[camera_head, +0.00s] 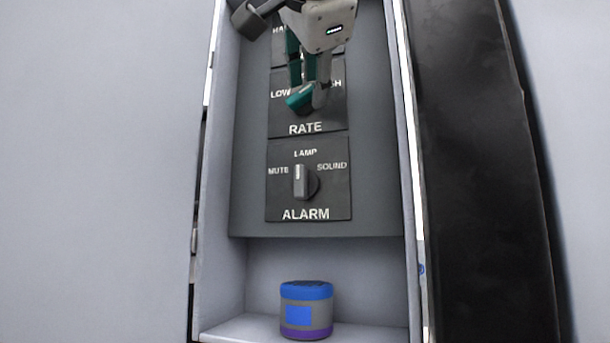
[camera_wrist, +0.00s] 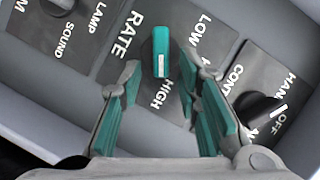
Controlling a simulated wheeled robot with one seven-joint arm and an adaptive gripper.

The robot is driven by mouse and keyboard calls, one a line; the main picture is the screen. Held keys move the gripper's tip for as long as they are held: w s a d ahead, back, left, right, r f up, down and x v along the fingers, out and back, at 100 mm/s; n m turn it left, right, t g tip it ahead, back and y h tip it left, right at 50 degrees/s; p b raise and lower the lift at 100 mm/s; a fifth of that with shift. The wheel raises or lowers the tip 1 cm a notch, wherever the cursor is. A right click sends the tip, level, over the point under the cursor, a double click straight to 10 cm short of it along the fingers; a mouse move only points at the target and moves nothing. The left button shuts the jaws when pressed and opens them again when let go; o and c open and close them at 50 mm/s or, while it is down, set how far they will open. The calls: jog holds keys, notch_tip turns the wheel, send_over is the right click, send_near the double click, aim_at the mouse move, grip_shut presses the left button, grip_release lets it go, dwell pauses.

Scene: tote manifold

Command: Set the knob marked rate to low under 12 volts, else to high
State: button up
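The rate knob (camera_wrist: 161,52) is a teal bar on a dark plate marked RATE, LOW and HIGH. In the wrist view its white line is at the lower end, towards the HIGH label (camera_wrist: 160,94). The LOW label (camera_wrist: 203,32) is on the upper right of the knob. My gripper (camera_wrist: 160,84) is open, its teal-padded fingers on either side of the knob with gaps visible. In the head view my gripper (camera_head: 305,98) is over the RATE plate (camera_head: 335,118) and hides much of the knob. I see no voltage reading.
Below is the alarm knob (camera_head: 303,182), its white line towards LAMP. Above is another knob (camera_wrist: 262,108), marked HAND, OFF and CONT, partly cut off. A blue-and-grey canister (camera_head: 306,310) stands on the shelf. Cabinet side walls (camera_head: 408,200) flank the panel closely.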

jog(key=s+r, duration=0.2)
jog(key=s, duration=0.9)
jog(key=shift+s, duration=0.4)
jog(key=shift+r, duration=0.1)
